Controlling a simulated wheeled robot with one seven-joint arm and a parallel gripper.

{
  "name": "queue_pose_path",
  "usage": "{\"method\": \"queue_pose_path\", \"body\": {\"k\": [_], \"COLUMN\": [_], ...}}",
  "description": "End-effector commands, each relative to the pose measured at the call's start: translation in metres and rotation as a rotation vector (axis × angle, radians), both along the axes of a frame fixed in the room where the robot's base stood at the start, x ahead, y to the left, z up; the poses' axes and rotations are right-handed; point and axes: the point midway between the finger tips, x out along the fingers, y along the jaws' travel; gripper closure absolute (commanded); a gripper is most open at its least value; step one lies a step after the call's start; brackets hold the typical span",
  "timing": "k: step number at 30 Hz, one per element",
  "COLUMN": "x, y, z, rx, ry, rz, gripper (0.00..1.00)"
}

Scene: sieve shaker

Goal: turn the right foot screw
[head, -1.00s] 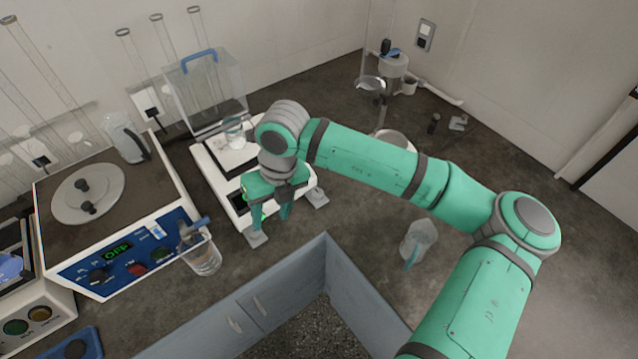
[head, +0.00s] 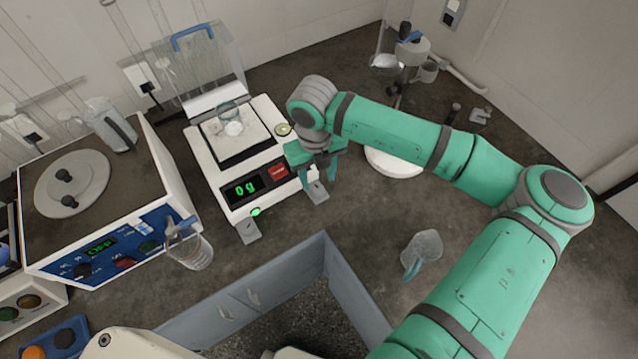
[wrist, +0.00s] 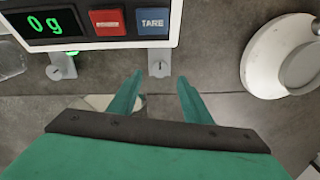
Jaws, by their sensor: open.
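The white balance (head: 207,170) stands on the counter with its display (head: 246,188) reading 0 g. Its right foot screw (wrist: 160,66) sits on a grey tab at the front right corner, just beyond and between my fingertips in the wrist view. The right foot tab (head: 319,192) shows beside my fingers in the head view. The left foot (head: 249,231) is at the front left corner and also shows in the wrist view (wrist: 61,67). My gripper (wrist: 160,77) is open and empty; in the head view it (head: 319,180) is by the balance's front right corner.
A round white base (head: 394,165) is close on the right. Counter in front of the balance is clear.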

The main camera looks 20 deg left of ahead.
Motion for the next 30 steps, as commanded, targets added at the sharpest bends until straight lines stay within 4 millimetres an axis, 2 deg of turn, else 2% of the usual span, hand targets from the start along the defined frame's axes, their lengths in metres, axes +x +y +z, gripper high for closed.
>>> {"method": "queue_pose_path", "body": {"k": [3,9,15,22,27,30], "x": [0.0,0.001,0.001,0.002,0.002,0.002], "y": [0.0,-0.001,-0.001,-0.002,-0.002,-0.002], "z": [-0.021,-0.044,-0.052,-0.052,-0.052,-0.052], "rx": [0.002,0.001,0.001,0.001,0.001,0.001], "ry": [0.002,0.001,-0.001,-0.001,-0.001,-0.001], "rz": [-0.001,-0.001,0.0,-0.001,-0.001,-0.001], "gripper": [0.55,0.55,0.55,0.55,0.96,0.96]}}
